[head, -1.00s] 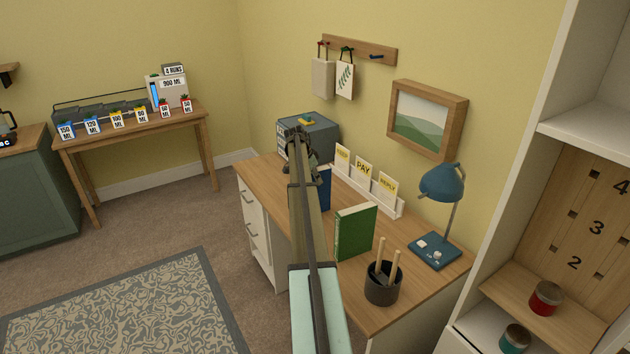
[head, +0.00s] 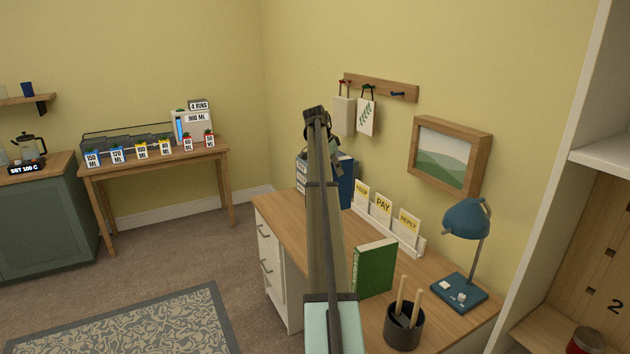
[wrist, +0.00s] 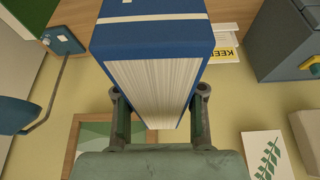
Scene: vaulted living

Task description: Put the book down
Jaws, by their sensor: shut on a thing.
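A blue book (head: 346,186) with a pale page block is held in the air above the back part of the desk (head: 285,213). In the wrist view the blue book (wrist: 152,38) fills the upper middle, its page edges facing the camera. My gripper (wrist: 160,112) is shut on it, one finger on each side. In the head view my arm hides most of the gripper and part of the book. A green book (head: 375,268) stands upright on the desk, apart from the held book.
A white card rack (head: 388,225) runs along the wall side. A blue lamp (head: 466,222) and a dark pencil cup (head: 404,328) stand toward the front right. A grey box (wrist: 285,40) is near the held book. Hanging bags (head: 367,115) and a picture frame (head: 450,155) are on the wall.

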